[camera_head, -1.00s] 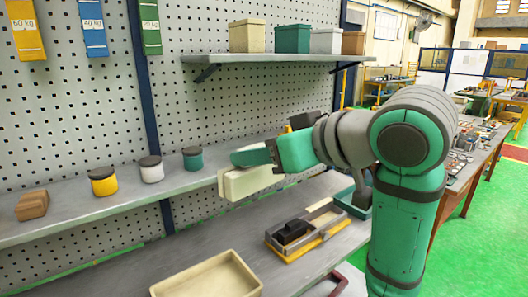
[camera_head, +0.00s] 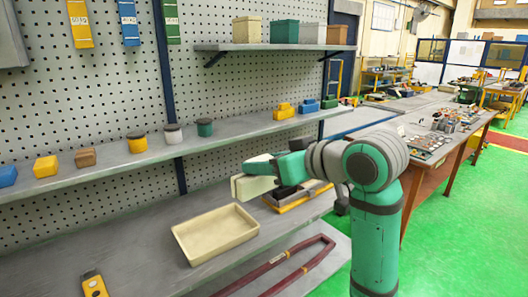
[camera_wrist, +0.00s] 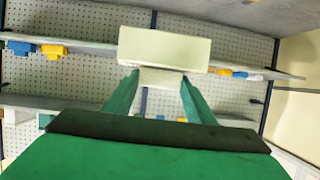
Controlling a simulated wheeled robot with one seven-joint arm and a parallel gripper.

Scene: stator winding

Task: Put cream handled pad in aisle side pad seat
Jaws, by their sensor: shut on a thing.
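My gripper (camera_head: 268,166) is shut on the cream handled pad (camera_head: 248,187). In the wrist view, the fingers (camera_wrist: 157,90) close on the pad's narrower handle (camera_wrist: 162,78), and the broad cream block (camera_wrist: 163,48) lies beyond the fingertips. The pad is held above the lower bench, in front of a yellow-edged fixture (camera_head: 284,208) with dark and grey parts. My gripper and the pad hide part of that fixture. I cannot tell which part of it is the aisle side pad seat.
An empty cream tray (camera_head: 214,234) lies left of the fixture on the lower bench (camera_head: 140,240). Jars and coloured blocks stand on the shelf (camera_head: 110,165) behind.

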